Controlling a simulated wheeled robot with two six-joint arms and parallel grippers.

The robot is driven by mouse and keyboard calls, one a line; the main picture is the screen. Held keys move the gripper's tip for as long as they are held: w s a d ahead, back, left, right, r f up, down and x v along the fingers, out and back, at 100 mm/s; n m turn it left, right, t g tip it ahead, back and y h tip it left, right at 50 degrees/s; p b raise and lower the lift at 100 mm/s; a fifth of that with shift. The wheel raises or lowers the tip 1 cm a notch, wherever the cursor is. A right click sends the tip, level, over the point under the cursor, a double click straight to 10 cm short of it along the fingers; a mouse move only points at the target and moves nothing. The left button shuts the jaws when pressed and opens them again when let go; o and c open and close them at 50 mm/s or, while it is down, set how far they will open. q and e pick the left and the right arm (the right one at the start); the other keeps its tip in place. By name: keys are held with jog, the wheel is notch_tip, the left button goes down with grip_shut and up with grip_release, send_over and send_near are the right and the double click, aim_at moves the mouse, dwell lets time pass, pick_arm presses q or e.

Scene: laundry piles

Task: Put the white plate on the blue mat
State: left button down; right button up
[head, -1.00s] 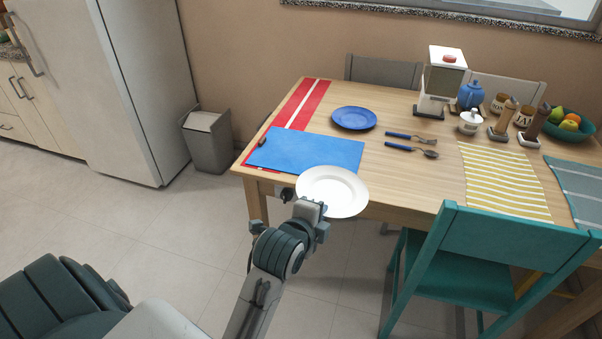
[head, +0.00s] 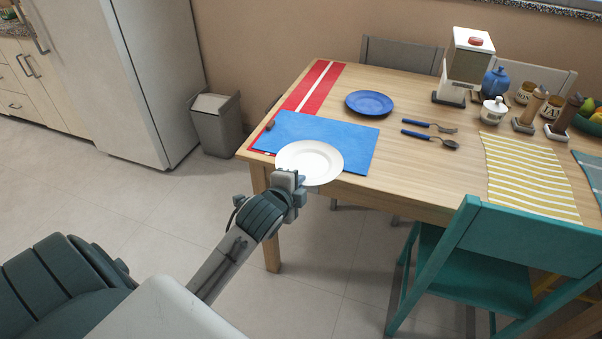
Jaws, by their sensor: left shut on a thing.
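The white plate (head: 311,161) is held by its near-left rim in my left gripper (head: 289,178), which is shut on it. The plate overlaps the front part of the blue mat (head: 350,140) in the head view and covers some of its near edge. I cannot tell whether the plate touches the mat or hangs just above it. The blue mat lies flat at the table's left front corner, partly over a red striped runner. My right gripper is not in view.
A blue plate (head: 369,102) stands behind the mat, with a fork (head: 430,126) and spoon (head: 432,138) to its right. The red runner (head: 312,86) lies at the table's left edge. A teal chair (head: 500,260) stands at the front right.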

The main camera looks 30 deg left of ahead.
aim_at(305, 162)
pick_arm(q)
jog(key=w+a, duration=0.1)
jog(key=w, duration=0.1)
jog(key=w+a, duration=0.1)
jog(key=w, duration=0.1)
jog(key=w+a, duration=0.1)
jog(key=shift+w+a+f, duration=0.15)
jog(key=shift+w+f, duration=0.05)
jog(key=shift+w, duration=0.2)
jog(key=f, duration=0.3)
jog(key=shift+w+a+f, duration=0.1)
jog(key=shift+w+f, duration=0.1)
jog(key=shift+f, duration=0.1)
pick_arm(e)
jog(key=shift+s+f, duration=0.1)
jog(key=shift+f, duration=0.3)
pick_arm(q)
jog(key=shift+f, duration=0.15)
jog(key=c, duration=1.6)
grip_release()
